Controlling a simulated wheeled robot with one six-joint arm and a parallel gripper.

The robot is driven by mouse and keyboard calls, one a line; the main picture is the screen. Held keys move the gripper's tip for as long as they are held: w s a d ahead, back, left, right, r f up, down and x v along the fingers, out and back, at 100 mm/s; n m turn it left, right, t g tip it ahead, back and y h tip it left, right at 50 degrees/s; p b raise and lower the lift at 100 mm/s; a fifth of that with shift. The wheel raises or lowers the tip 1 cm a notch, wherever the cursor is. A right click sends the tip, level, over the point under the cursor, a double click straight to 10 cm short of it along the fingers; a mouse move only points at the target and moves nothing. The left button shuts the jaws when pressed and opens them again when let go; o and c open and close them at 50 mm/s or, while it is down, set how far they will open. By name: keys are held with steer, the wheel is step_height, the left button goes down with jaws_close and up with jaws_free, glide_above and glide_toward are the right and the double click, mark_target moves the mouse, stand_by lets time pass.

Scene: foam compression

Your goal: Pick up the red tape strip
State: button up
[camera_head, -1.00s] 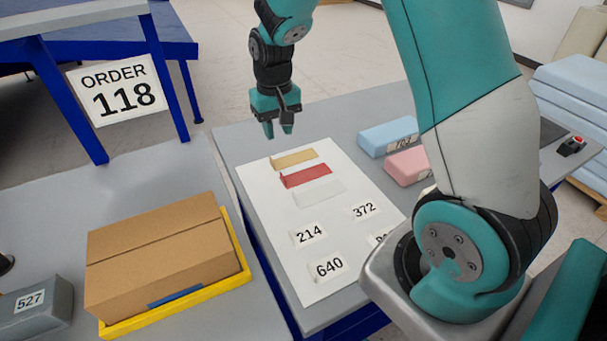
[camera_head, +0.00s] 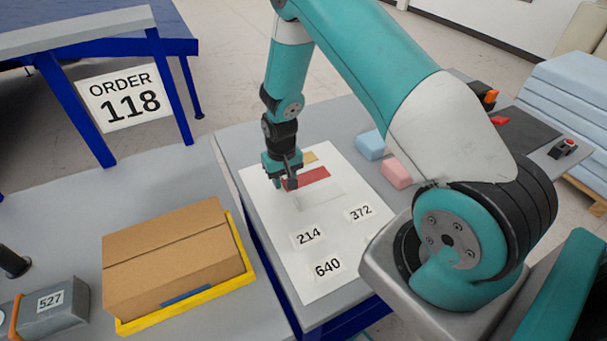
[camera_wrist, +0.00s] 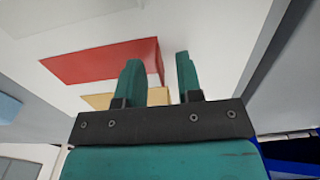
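The red tape strip (camera_head: 308,179) lies on a white sheet (camera_head: 345,225) on the grey table, between a tan strip (camera_head: 311,158) and a white strip (camera_head: 318,199). My gripper (camera_head: 284,187) points down over the left end of the red strip in the head view. In the wrist view the red strip (camera_wrist: 105,62) lies beyond the left finger, and the two fingers (camera_wrist: 160,75) stand apart with nothing between them. The tan strip (camera_wrist: 100,101) shows partly behind the fingers. I cannot tell whether the fingertips touch the sheet.
Number labels such as 214 (camera_head: 308,235) and 640 (camera_head: 327,267) lie on the sheet. A blue block (camera_head: 370,145) and a pink block (camera_head: 396,173) stand right of it. A cardboard box (camera_head: 170,258) in a yellow tray (camera_head: 190,314) is at left.

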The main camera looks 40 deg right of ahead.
steer(key=shift+f, duration=0.35)
steer(key=shift+c, duration=0.5)
jaws_close()
